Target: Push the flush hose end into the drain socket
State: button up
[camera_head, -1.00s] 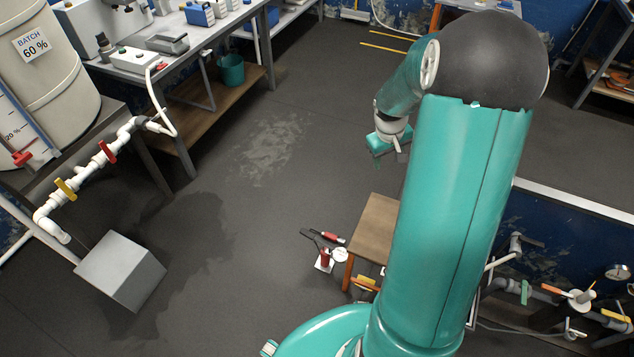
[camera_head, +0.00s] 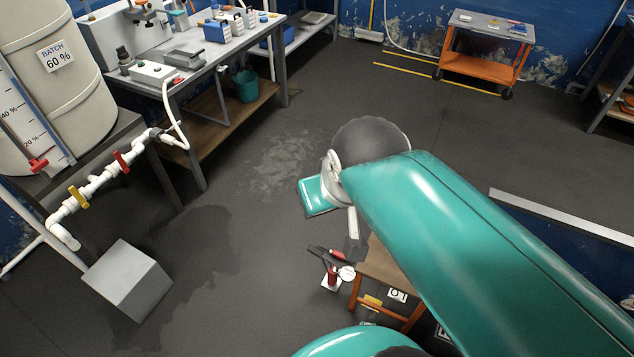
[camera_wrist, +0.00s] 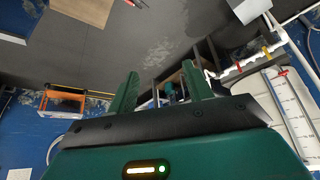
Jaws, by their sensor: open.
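A thin white hose (camera_head: 176,118) curves from the side bench down to the end of a white pipe run (camera_head: 100,184) on the left. I cannot tell whether it is the flush hose. The pipe run has red and yellow handles and ends in a downward elbow (camera_head: 65,238) near a grey box. No drain socket can be made out for certain. My gripper (camera_wrist: 160,70) is open, with its two green fingers apart and nothing seen between them. It is in the air, well away from the pipe run, which also shows in the wrist view (camera_wrist: 244,66).
A large cream tank (camera_head: 65,100) stands at the left. The grey box (camera_head: 127,281) is on the floor before it. A workbench (camera_head: 215,55) holds instruments. An orange cart (camera_head: 487,66) stands at the back. A small wooden table (camera_head: 388,268) is beside my arm. The middle floor is clear.

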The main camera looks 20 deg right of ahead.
jog(key=shift+s+a, duration=0.3)
jog(key=shift+s, duration=0.15)
jog(key=shift+o, duration=0.4)
